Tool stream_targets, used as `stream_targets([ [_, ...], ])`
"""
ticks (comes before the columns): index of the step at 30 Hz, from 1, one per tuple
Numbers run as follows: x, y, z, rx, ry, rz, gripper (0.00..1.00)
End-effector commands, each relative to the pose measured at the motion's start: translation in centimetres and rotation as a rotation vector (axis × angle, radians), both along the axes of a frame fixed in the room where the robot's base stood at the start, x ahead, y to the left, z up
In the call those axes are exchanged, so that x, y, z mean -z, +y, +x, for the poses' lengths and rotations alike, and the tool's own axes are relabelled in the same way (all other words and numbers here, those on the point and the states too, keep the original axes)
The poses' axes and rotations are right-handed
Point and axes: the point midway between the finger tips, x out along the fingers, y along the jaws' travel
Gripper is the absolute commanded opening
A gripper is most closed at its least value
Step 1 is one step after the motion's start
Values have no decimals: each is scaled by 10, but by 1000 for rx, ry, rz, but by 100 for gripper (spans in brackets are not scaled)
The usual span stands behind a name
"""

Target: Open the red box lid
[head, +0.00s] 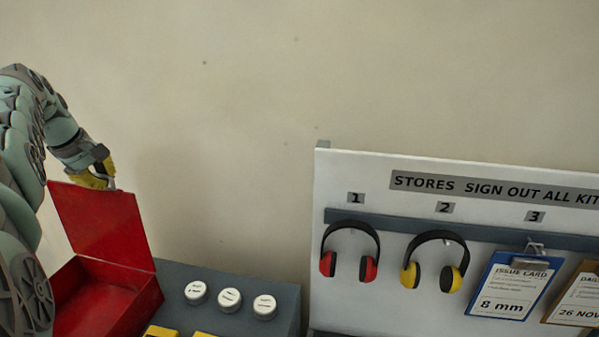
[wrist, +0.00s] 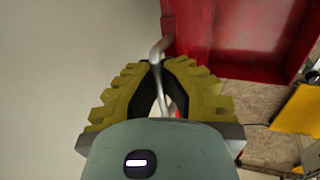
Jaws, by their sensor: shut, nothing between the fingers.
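The red box (head: 140,303) stands at the lower left in the head view, partly hidden by my arm. Its red lid (head: 103,228) is raised and stands steeply up from the back of the box, so the box is open. My gripper (head: 108,181) has yellow fingers and is at the lid's top edge. In the wrist view my gripper (wrist: 156,66) has its fingertips together, with a grey metal piece (wrist: 161,48) at the tips, beside the red box part (wrist: 240,62). Whether the fingers touch the metal piece is unclear.
White round-lidded containers (head: 229,299) sit on a dark grey surface (head: 283,290) right of the box. Yellow items (head: 160,331) lie in front. A white board (head: 335,175) holds red earmuffs (head: 350,252), yellow earmuffs (head: 436,262) and clipboards (head: 513,287). The wall above is clear.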

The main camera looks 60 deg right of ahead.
Motion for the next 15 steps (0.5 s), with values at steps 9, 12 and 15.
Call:
stream_targets([
  [9,-6,-3,2,1,-13,-10,0],
  [12,-7,-3,2,2,-14,-11,0],
  [15,-7,-3,2,2,-13,-11,4],
])
